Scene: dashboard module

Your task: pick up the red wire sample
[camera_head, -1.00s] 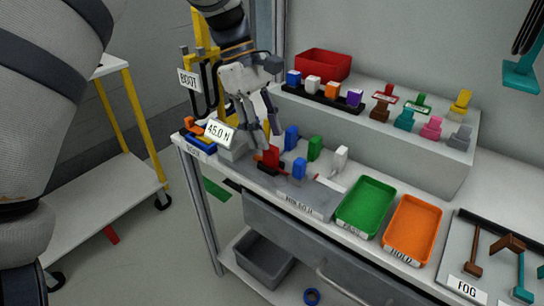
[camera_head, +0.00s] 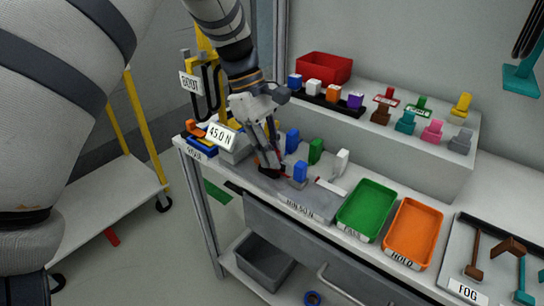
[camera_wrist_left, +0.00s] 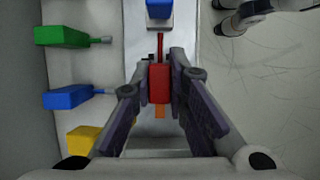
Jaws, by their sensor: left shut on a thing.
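The red wire sample (camera_wrist_left: 159,85) shows in the left wrist view as a red block with a thin red lead pointing up the picture and an orange tip at its lower end. My left gripper (camera_wrist_left: 160,92) has one finger on each side of the block and is shut on it. In the head view my left gripper (camera_head: 270,168) points down, low over the grey fixture on the bench. The red sample is mostly hidden behind the fingers there. My right gripper is not in view.
Blue (camera_head: 291,141), green (camera_head: 316,150) and white (camera_head: 341,160) pieces stand close to the gripper's right. A blue block (camera_head: 300,171) stands on the fixture. A 45.0 N display (camera_head: 221,136) is at its left. Green (camera_head: 365,208) and orange (camera_head: 412,232) trays lie farther right.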

